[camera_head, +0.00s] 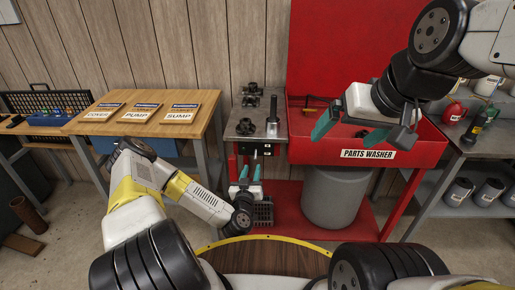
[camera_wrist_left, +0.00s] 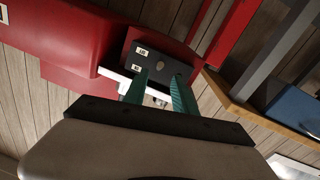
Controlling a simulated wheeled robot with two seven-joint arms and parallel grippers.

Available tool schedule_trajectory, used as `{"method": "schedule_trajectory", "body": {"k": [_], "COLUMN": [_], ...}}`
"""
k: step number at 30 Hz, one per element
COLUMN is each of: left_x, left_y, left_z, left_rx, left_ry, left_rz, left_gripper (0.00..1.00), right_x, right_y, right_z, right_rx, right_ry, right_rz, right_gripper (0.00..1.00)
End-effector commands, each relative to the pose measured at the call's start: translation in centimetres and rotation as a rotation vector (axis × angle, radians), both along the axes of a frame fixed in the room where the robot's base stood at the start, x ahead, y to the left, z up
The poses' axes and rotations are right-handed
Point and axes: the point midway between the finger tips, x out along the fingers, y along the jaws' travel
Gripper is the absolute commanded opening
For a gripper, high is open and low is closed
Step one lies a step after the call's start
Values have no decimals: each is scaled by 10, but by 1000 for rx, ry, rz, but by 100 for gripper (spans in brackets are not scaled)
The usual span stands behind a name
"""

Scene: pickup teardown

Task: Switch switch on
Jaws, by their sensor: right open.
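The switch is on a small black box (camera_head: 254,149) under the front edge of the grey-topped bench, left of the red parts washer. In the left wrist view the black panel (camera_wrist_left: 172,66) carries two small white labels and a round knob or lever base; the lever position cannot be told. My left gripper (camera_head: 250,172) is just below and in front of the box, its teal fingers apart. In the left wrist view the fingers (camera_wrist_left: 159,80) reach toward the panel with a gap between them; contact cannot be told. My right gripper (camera_head: 360,128) is open and empty above the parts washer.
The red parts washer (camera_head: 345,158) stands to the right, with a grey bucket (camera_head: 333,195) below. A wooden table (camera_head: 150,130) with labelled boards for cover, pump and sump is at left. Metal parts (camera_head: 272,125) stand on the grey bench top.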

Motion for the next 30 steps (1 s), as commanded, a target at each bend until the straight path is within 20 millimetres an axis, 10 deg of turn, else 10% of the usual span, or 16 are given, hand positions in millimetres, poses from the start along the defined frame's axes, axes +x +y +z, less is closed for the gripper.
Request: {"method": "schedule_trajectory", "body": {"k": [13,25,30], "left_x": [64,74,74], "left_y": [-6,-7,-7], "left_z": [0,0,0], "left_rx": [1,1,1], "left_ry": [-2,1,1], "left_rz": [1,-1,-1], "left_gripper": [33,33,1], "right_x": [0,0,0], "right_y": [0,0,0], "right_z": [0,0,0], "right_rx": [0,0,0], "right_ry": [0,0,0], "right_rz": [0,0,0], "right_gripper": [93,93,93]}}
